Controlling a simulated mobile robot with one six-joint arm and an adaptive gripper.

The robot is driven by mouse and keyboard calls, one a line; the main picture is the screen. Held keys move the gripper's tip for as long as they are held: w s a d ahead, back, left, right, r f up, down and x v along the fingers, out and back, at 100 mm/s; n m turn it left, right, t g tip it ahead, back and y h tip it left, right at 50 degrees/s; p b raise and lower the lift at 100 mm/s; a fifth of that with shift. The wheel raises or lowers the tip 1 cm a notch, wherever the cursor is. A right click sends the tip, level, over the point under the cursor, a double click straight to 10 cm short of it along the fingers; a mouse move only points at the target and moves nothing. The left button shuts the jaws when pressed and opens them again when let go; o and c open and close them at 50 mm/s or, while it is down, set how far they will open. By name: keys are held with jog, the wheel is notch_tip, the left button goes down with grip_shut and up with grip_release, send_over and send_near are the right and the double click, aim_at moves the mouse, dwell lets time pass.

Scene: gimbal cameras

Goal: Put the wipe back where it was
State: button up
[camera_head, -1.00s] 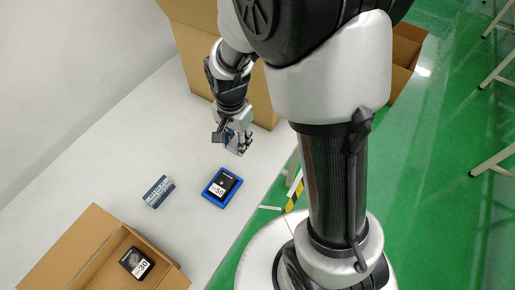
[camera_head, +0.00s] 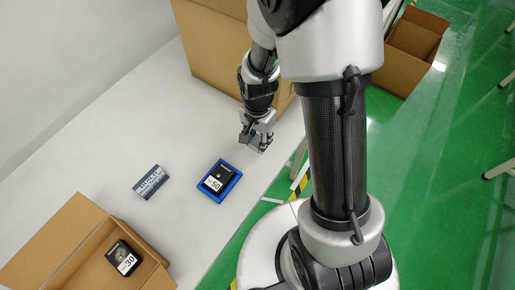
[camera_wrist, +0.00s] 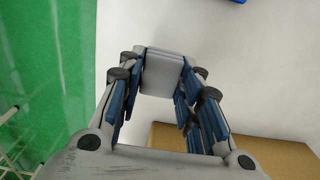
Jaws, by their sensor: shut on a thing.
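My gripper (camera_head: 259,143) is above the white table near its right edge, up and right of the blue tray. In the wrist view my gripper (camera_wrist: 160,85) is shut on a smooth grey block-like thing, likely the wipe (camera_wrist: 163,72), held between the blue-padded fingers. In the head view it shows only as a small grey shape at the fingertips. The blue tray (camera_head: 210,194) holds a black box marked 50 (camera_head: 219,175).
A blue-and-white lettered box (camera_head: 150,182) lies left of the tray. An open cardboard box (camera_head: 68,216) at lower left holds a black box marked 30 (camera_head: 124,258). A large carton (camera_head: 209,48) stands behind my gripper. The table between is clear.

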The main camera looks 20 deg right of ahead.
aim_at(257, 147)
jog(key=shift+f+b, duration=0.7)
jog(key=shift+f, duration=1.7)
jog(key=shift+f, duration=0.1)
jog(key=o, duration=1)
jog(key=shift+o, duration=0.2)
